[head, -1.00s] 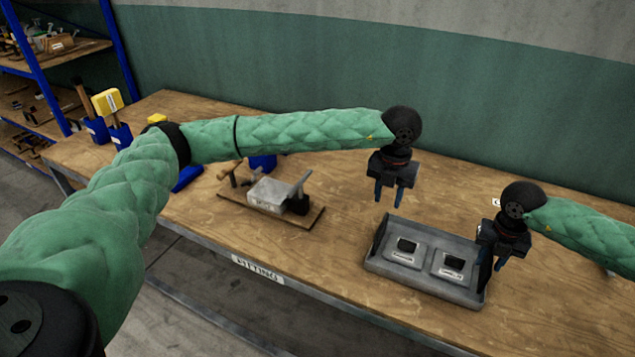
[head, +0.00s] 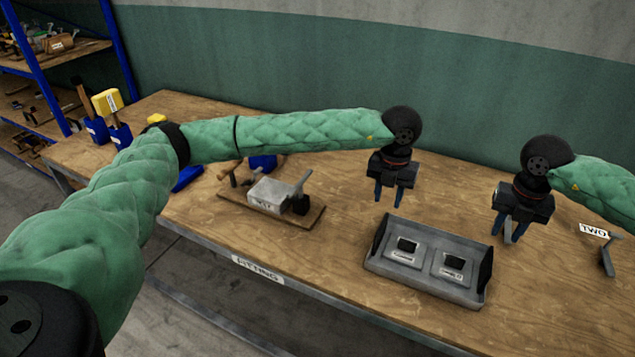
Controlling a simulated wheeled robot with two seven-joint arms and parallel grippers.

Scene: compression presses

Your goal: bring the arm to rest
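My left gripper (head: 388,196) hangs fingers down above the table, behind the grey tray (head: 378,267). Its two blue fingers are apart with nothing between them. My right gripper (head: 508,230) hangs to the right of the tray and clear of it. Its fingers are also apart. A small grey piece shows between or behind them; I cannot tell what it belongs to, but the fingers do not look closed on it. My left arm (head: 300,132) stretches across the view; my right arm (head: 605,188) comes in from the right edge.
The tray holds two labelled blocks with dark tops (head: 406,250) (head: 452,265). A press (head: 270,194) on a wooden board stands left of it. A grey lever (head: 606,258) stands near the TWO label (head: 593,230). Blue holders (head: 97,130) stand at the far left.

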